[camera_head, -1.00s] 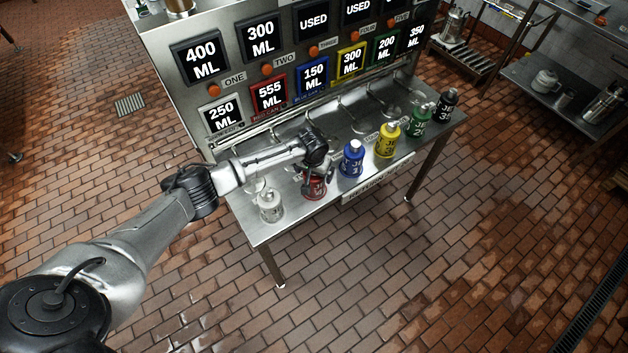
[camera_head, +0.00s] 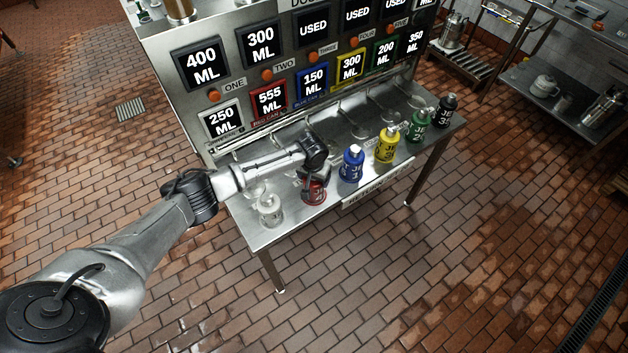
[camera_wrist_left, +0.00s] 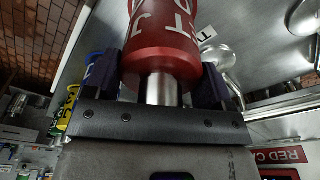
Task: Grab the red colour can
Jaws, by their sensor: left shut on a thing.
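The red can (camera_head: 315,192) is at the front edge of the metal table (camera_head: 262,240), between the clear can (camera_head: 269,209) and the blue can (camera_head: 352,164). My left gripper (camera_head: 313,174) is at the red can from above and behind, shut on it. In the left wrist view, the red can (camera_wrist_left: 162,52) with white letters sits between the dark fingers of the left gripper (camera_wrist_left: 160,82), its silver neck toward the palm. Whether the can's base touches the table cannot be told. My right gripper is not in view.
The yellow can (camera_head: 387,146), green can (camera_head: 420,126) and black can (camera_head: 445,110) stand in the same row to the right. Behind them is a panel (camera_head: 225,89) with volume displays and orange buttons. Thin spouts hang over the table's back. The tiled floor in front is clear.

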